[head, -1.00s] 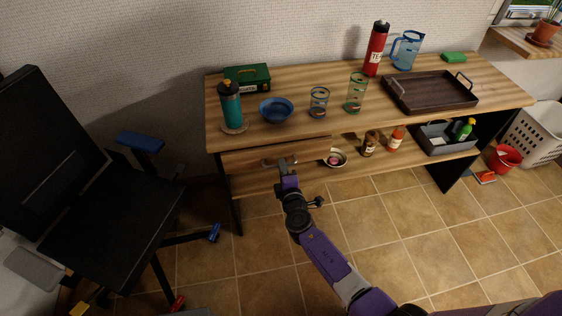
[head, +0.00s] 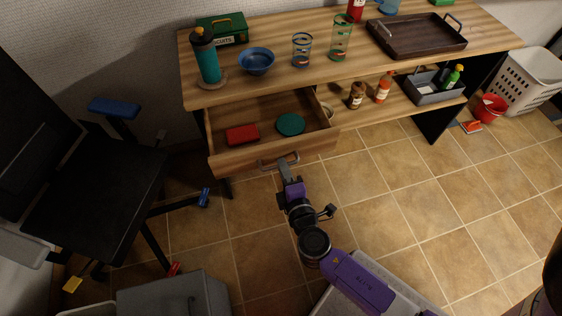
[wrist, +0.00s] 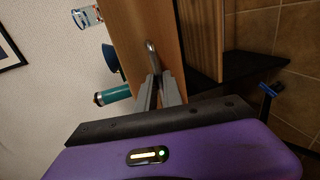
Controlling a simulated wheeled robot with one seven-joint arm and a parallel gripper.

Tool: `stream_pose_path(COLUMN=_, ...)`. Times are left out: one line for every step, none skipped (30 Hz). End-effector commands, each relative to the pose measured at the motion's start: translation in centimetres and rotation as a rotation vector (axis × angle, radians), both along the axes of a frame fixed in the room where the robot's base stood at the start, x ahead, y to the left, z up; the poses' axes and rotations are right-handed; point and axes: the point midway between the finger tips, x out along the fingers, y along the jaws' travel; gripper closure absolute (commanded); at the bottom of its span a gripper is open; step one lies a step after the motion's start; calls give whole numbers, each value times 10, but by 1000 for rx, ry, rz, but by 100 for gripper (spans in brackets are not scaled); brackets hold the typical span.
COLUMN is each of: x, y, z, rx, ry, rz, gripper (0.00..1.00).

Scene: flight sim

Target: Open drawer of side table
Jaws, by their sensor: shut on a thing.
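The side table (head: 420,65) is a light wood table with a top, a lower shelf and black legs. Its drawer (head: 240,160) is pulled well out at the left end. A red box (head: 242,134) and a round green object (head: 291,125) lie inside it. The metal handle (head: 280,162) sits mid-front; it also shows in the wrist view (wrist: 151,46). My gripper (head: 284,166) is at the handle, its fingers closed on it; in the wrist view the grey fingers (wrist: 160,80) reach the handle. The fingertips partly hide the grip.
A black chair (head: 100,200) stands close on the left. A grey bin (head: 175,298) is at the lower left. A teal bottle (head: 209,62), blue bowl (head: 256,61) and glasses stand on the top above the drawer. Tiled floor (head: 400,190) is clear to the right.

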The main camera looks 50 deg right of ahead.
Motion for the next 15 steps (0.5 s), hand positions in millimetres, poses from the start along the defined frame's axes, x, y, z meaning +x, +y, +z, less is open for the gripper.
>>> stream_pose_path(x=-1, y=1, z=-1, rx=1, ry=2, rz=1, gripper=100)
stream_pose_path(x=-1, y=1, z=-1, rx=1, ry=2, rz=1, gripper=100)
stream_pose_path(x=-2, y=1, z=-1, rx=1, ry=2, rz=0, gripper=100)
stream_pose_path(x=-2, y=1, z=-1, rx=1, ry=2, rz=0, gripper=100)
stream_pose_path(x=-2, y=1, z=-1, rx=1, ry=2, rz=0, gripper=100)
stream_pose_path(x=-2, y=1, z=-1, rx=1, ry=2, rz=0, gripper=100)
stream_pose_path(x=-2, y=1, z=-1, rx=1, ry=2, rz=0, gripper=100)
stream_pose_path(x=-2, y=2, z=-1, rx=1, ry=2, rz=0, gripper=100)
stream_pose_path(x=-2, y=2, z=-1, rx=1, ry=2, rz=0, gripper=100)
stream_pose_path(x=-1, y=1, z=-1, rx=1, ry=2, rz=1, gripper=100)
stream_pose_path(x=-1, y=1, z=-1, rx=1, ry=2, rz=1, gripper=100)
stream_pose_path(x=-1, y=1, z=-1, rx=1, ry=2, rz=1, gripper=81)
stream_pose_path(x=-1, y=1, z=-1, rx=1, ry=2, rz=1, gripper=76)
stream_pose_path(x=-1, y=1, z=-1, rx=1, ry=2, rz=1, gripper=70)
stream_pose_path(x=-1, y=1, z=-1, rx=1, ry=1, rz=0, gripper=68)
